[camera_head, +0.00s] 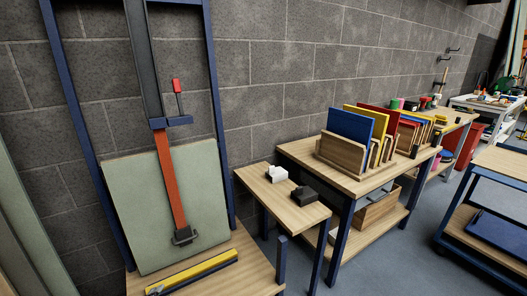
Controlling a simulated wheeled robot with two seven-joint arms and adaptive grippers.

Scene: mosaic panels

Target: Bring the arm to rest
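Neither of my grippers shows in the head view. A tall blue frame (218,110) stands at the left against the grey block wall. A dark vertical post (140,50) comes down inside it. An orange-red bar (170,178) hangs from a dark blue bracket (178,121) on the post and slants slightly right towards its lower end. A small black block (184,236) is at its lower end. A red handle (177,85) stands up on a thin rod from the bracket. A grey-green panel (125,205) leans behind the bar; I cannot tell if they touch.
A yellow bar (195,273) lies on the wooden bench in front of the panel. A small side table (285,207) holds a white block (277,173) and a black block (304,196). A rack (341,154) of coloured panels stands on the table behind. A blue cart (490,225) stands at right; grey floor lies between.

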